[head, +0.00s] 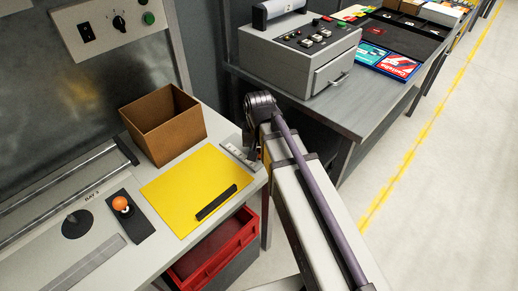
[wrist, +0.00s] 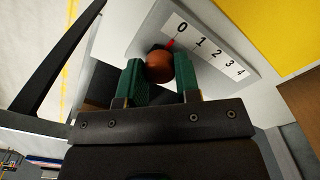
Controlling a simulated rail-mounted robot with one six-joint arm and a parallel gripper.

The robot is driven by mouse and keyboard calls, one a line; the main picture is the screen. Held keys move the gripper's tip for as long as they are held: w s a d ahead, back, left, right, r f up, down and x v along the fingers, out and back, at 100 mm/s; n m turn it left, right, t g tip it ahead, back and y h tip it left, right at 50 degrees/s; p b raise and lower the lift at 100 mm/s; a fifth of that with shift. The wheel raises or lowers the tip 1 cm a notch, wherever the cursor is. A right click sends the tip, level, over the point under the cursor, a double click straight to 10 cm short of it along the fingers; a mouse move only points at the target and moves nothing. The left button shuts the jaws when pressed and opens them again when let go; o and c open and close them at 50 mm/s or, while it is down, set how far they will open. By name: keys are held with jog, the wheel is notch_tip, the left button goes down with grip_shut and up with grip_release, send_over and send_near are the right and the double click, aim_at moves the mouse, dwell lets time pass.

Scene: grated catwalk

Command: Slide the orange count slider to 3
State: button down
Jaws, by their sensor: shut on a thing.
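In the wrist view the orange count slider (wrist: 159,66) has a round orange-brown knob. It sits between the green fingers of my gripper (wrist: 160,80), which is shut on it. A red pointer mark (wrist: 170,44) by the knob stands at the 0 of the white scale plate (wrist: 206,62), which reads 0 to 4. In the head view the scale plate (head: 238,154) lies at the right end of the bench, beside the yellow mat. My arm hides the knob and most of my gripper there.
A yellow mat (head: 190,180) with a black bar (head: 216,203) lies beside the plate. An open cardboard box (head: 165,125) stands behind it. Another orange ball knob (head: 120,203) on a black base is at left. A red crate (head: 215,248) sits below the bench edge.

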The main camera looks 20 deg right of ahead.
jog(key=w+a, duration=0.1)
jog(key=w, duration=0.1)
jog(key=w+a, duration=0.1)
jog(key=w, duration=0.1)
jog(key=w+a, duration=0.1)
jog(key=w, duration=0.1)
jog(key=shift+w+a, duration=0.3)
jog(key=shift+a, duration=0.1)
jog(key=c, duration=0.8)
grip_release()
notch_tip(320, 180, up, 11)
jog(key=p, duration=1)
jog(key=shift+p, duration=0.4)
jog(key=shift+f, duration=0.15)
jog(key=s+d+n, duration=0.3)
jog(key=s+d, duration=0.1)
jog(key=s, duration=1)
jog(key=shift+s, duration=0.25)
